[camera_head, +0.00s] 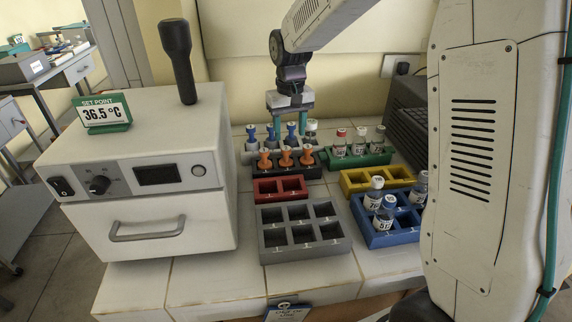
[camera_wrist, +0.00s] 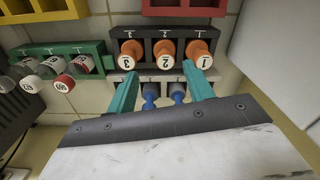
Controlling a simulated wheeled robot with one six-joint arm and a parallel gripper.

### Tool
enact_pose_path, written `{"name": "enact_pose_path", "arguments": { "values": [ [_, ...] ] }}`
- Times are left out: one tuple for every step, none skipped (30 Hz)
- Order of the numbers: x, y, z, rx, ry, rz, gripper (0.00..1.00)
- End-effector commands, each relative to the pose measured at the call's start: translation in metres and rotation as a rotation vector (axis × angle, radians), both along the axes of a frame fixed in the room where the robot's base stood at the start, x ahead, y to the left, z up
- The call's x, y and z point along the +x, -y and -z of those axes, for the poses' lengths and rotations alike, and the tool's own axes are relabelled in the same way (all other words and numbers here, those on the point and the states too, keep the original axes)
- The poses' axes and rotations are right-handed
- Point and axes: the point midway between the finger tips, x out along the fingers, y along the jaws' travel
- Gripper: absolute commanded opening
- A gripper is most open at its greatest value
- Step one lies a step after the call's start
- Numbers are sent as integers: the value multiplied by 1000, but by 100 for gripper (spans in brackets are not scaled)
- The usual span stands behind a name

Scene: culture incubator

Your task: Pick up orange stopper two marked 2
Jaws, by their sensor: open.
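Three orange stoppers stand upright in a row in a dark rack (camera_head: 250,170). Orange stopper two (camera_head: 286,158) is the middle one; in the wrist view its white top marked 2 (camera_wrist: 166,51) shows. The stoppers marked 1 (camera_wrist: 204,62) and 3 (camera_wrist: 127,62) stand on either side of it. My gripper (camera_head: 290,119) is open, with its two teal fingers pointing down above the rear racks. In the wrist view the fingers (camera_wrist: 162,82) frame blue stoppers and end near the dark rack. Nothing is seen between them at stopper two.
Blue stoppers (camera_head: 291,130) stand in a pale rack just behind. A green rack (camera_head: 375,160) with capped vials, a yellow rack (camera_head: 352,182) and a blue rack (camera_head: 375,238) are at right. A red rack (camera_head: 266,198) and grey rack (camera_head: 275,257) in front are empty. The incubator (camera_head: 150,180) stands left.

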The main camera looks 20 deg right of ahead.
Motion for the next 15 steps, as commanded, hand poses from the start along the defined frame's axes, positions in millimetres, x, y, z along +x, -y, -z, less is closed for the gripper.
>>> {"name": "enact_pose_path", "arguments": {
  "values": [
    [1, 0, 6, 0, -2, 0, 52],
    [1, 0, 10, 0, -3, 0, 52],
    [1, -1, 14, 0, -4, 0, 52],
    [0, -1, 18, 0, -4, 0, 52],
    [1, -1, 21, 0, -3, 0, 52],
    [1, -1, 25, 0, -3, 0, 52],
    [1, -2, 28, 0, -3, 0, 52],
    [2, -2, 32, 0, -4, -1, 52],
    [3, -3, 37, 0, -4, -1, 52],
    [4, -5, 42, 0, -4, -1, 52],
    [4, -6, 47, 0, -4, -1, 52],
    [6, -7, 53, 0, -4, 0, 52],
    [7, -8, 58, 0, -4, 0, 52],
    [6, -7, 62, 0, -4, 1, 52],
    [6, -7, 66, 0, -4, 1, 52]
  ]
}}
